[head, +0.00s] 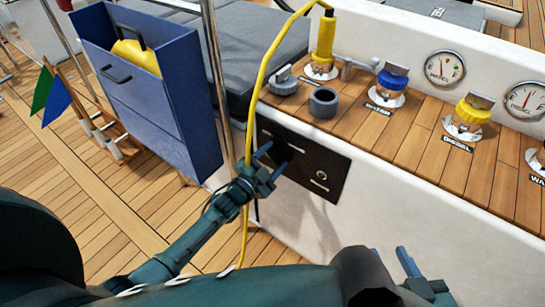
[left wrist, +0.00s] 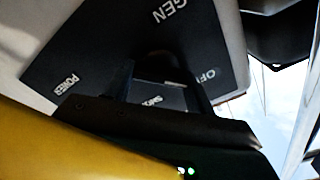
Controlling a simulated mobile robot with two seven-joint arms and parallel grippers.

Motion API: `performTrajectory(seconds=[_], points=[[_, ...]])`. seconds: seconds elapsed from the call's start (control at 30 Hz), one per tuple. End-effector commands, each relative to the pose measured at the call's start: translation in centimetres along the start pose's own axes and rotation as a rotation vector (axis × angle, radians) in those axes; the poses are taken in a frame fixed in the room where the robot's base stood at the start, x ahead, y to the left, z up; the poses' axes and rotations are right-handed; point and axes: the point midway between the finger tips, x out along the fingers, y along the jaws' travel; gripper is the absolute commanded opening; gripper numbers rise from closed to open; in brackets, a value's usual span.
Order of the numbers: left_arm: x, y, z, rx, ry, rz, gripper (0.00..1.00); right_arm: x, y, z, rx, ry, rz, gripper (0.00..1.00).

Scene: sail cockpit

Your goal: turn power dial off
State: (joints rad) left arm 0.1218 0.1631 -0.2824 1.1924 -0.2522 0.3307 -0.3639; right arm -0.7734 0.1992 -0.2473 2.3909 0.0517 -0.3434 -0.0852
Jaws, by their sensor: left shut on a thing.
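The black power panel (head: 328,172) is on the white cockpit side, below the wooden ledge, with a small green light. My left gripper (head: 276,160) is at the panel's left part, shut on the dark power dial, which is mostly hidden by the fingers. In the left wrist view the panel (left wrist: 95,35) shows the labels GEN, OFF and POWER, and one partly covered label. The dial (left wrist: 160,60) shows dark between the fingers of my left gripper (left wrist: 160,85); its pointing direction is unclear. My right gripper (head: 425,280) is low at the right, away from the panel, its opening unclear.
A yellow cable (head: 257,95) hangs from a yellow plug (head: 324,40) and passes close to my left gripper. A metal post (head: 217,80) and a blue box (head: 160,95) stand left. Colored caps, a grey winch-like cup (head: 323,103) and gauges line the ledge.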

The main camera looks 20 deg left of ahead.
Motion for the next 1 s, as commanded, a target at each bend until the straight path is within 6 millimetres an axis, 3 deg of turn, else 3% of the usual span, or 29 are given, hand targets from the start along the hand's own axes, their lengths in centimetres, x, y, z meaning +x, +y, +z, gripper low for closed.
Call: performTrajectory(seconds=[0.43,0.47,0.7,1.0], points=[[-0.04,0.02,0.06,-0.008,0.000,0.001,0.32,-0.07,0.06,-0.11,0.002,0.003,0.002,0.36],[-0.04,0.02,0.06,-0.008,0.000,0.001,0.56,-0.07,0.06,-0.11,0.002,0.003,0.002,0.36],[-0.03,0.02,0.04,-0.008,0.000,0.001,0.76,-0.08,0.07,-0.07,0.002,0.000,0.002,0.36],[-0.31,0.01,0.02,-0.008,-0.001,0.001,0.76,-0.13,0.07,-0.18,0.002,0.000,0.003,0.36]])
